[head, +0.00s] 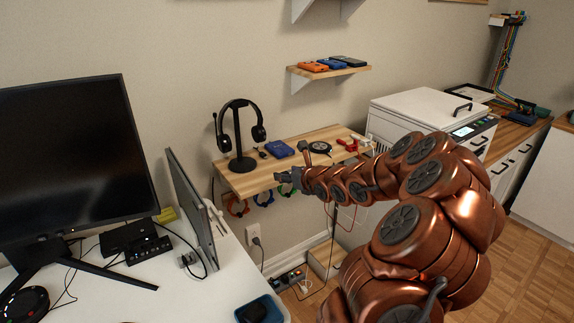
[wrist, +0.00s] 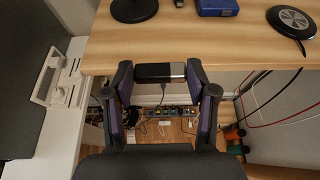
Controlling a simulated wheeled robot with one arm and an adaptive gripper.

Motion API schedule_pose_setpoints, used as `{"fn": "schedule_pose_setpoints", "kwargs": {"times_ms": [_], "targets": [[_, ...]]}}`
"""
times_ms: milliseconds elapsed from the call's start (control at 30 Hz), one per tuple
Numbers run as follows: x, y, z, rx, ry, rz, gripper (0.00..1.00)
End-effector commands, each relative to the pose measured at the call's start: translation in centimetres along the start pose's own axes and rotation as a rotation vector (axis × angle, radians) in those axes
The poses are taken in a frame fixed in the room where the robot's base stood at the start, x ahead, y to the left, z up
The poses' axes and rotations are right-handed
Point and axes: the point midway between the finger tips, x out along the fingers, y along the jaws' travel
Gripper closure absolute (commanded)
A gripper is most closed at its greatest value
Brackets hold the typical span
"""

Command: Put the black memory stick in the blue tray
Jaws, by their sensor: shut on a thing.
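My gripper (head: 288,178) is at the front edge of the wooden wall shelf. In the wrist view its two fingers (wrist: 160,75) are shut on the black memory stick (wrist: 160,72), a dark block with a silver right end. The stick lies crosswise between the fingertips, in front of the shelf edge. In the head view I cannot make it out clearly at the gripper. The blue tray (head: 243,308) stands on the white desk at the bottom, partly cut off by the frame, with a dark object in it.
The wooden shelf (head: 233,179) holds a headphone stand (head: 241,163), a blue box (head: 279,149), a round black disc (head: 320,147) and red items. Coloured rings hang below it. A laptop-like panel (head: 191,208) and a monitor (head: 70,150) stand on the desk, left of the gripper.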

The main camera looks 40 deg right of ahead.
Motion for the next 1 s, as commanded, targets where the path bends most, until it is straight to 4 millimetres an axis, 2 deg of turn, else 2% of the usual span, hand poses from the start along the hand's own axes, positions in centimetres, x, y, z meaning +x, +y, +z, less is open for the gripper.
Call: {"fn": "schedule_pose_setpoints", "kwargs": {"times_ms": [700, 1000], "targets": [[6.5, -4.5, 2.0, -0.004, 0.003, -0.002, 0.56], [7.9, -5.2, 2.2, -0.001, 0.0, 0.003, 0.56]]}}
